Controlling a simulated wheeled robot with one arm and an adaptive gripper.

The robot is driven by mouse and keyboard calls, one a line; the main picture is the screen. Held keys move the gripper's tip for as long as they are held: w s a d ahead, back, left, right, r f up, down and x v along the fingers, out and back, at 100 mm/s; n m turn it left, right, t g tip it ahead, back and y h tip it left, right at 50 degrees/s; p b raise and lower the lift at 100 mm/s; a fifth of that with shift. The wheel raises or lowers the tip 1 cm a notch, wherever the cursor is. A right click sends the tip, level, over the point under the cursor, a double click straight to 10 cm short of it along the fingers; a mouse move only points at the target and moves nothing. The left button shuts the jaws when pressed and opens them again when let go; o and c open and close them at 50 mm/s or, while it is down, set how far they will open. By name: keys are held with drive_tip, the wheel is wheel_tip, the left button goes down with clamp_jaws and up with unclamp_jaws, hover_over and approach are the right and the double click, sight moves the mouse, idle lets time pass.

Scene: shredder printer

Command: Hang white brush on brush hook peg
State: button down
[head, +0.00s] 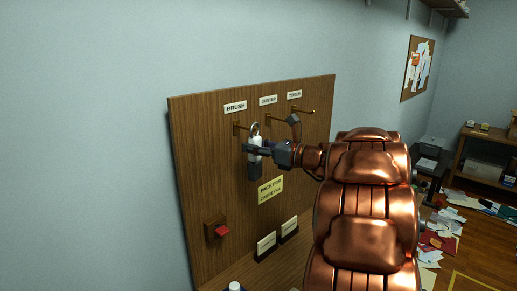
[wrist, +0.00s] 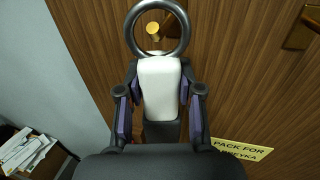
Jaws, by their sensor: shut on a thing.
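The white brush (head: 256,141) has a metal ring at its top and a dark lower end. It hangs upright in my gripper (head: 262,149), close to the wooden board. In the wrist view, my gripper (wrist: 159,92) is shut on the white body (wrist: 159,84), one finger on each side. The brush hook peg (head: 239,127) is brass and sits under the BRUSH label, just left of the ring. In the wrist view, the round peg end (wrist: 153,29) shows inside the ring's opening (wrist: 134,44). I cannot tell whether the peg passes through the ring.
The wooden board (head: 200,160) carries two more pegs to the right, with a dark item (head: 294,121) near them. A yellow note (head: 270,189) is below the brush. A red switch (head: 221,232) is lower left. Card holders (head: 266,244) stand at the board's foot.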

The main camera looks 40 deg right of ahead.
drive_tip(key=shift+w+a+f, duration=0.15)
drive_tip(key=shift+w+f, duration=0.1)
drive_tip(key=shift+w, duration=0.4)
drive_tip(key=shift+w+a+f, duration=0.1)
drive_tip(key=shift+w+f, duration=0.1)
drive_tip(key=shift+w, duration=0.45)
drive_tip(key=shift+f, duration=0.1)
drive_tip(key=c, duration=0.7)
unclamp_jaws()
